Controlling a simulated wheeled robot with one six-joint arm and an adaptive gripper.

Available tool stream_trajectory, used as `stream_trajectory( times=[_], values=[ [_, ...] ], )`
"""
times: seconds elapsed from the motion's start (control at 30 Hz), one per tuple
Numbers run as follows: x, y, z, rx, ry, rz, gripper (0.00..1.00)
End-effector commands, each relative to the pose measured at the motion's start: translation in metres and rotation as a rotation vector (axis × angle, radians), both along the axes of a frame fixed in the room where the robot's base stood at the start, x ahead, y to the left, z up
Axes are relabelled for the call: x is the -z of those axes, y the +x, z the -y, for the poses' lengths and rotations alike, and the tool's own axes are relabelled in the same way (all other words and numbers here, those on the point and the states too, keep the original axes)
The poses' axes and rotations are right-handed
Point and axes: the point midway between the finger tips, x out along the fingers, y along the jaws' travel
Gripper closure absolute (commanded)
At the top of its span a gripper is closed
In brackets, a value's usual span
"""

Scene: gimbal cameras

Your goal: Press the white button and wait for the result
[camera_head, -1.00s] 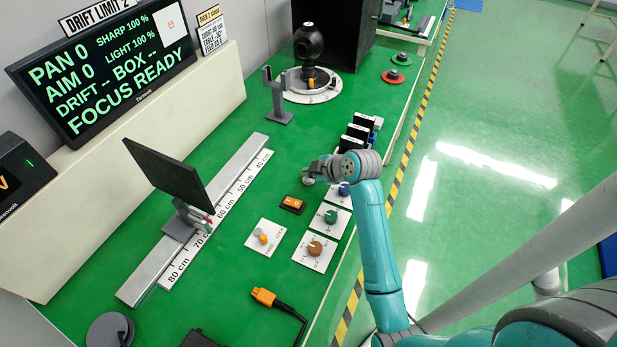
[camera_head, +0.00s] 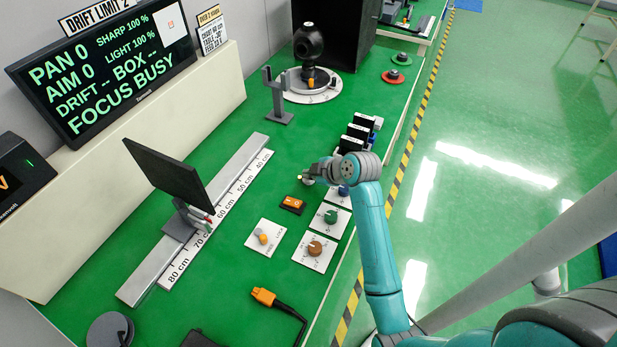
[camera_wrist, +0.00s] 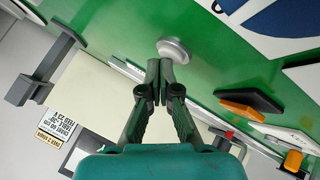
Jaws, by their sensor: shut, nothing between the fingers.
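The white button (camera_wrist: 174,50) is a pale round knob on the green bench top, in the upper middle of the wrist view. My gripper (camera_wrist: 160,66) is shut and empty, with its fingertips at the button's edge; they look to touch it, but the exact contact is hard to tell. In the head view my gripper (camera_head: 312,172) is over the button, which it mostly hides. The large display (camera_head: 110,62) at the upper left reads "PAN 0", "AIM 0", "SHARP 100 %", "LIGHT 100 %", "DRIFT -- BOX --" and "FOCUS BUSY".
An orange rocker switch (camera_head: 293,203) and panels with a green knob (camera_head: 331,216), a brown knob (camera_head: 315,248) and a blue knob (camera_head: 344,188) lie close to my gripper. A black plate (camera_head: 168,175) stands on a ruled rail (camera_head: 250,150). Several dark blocks stand behind my gripper.

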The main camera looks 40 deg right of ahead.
Motion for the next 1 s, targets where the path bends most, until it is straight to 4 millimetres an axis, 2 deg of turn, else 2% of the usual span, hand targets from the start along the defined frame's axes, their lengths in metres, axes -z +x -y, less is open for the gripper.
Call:
stream_trajectory(
  times=[0.37, 0.73, 1.0],
  values=[
    [0.0, 0.0, 0.0, -0.001, 0.0, -0.001, 1.0],
    [-0.015, 0.0, 0.0, 0.0, 0.0, 0.0, 1.0],
    [-0.016, 0.0, 0.0, 0.001, 0.001, 0.0, 1.0]
  ],
)
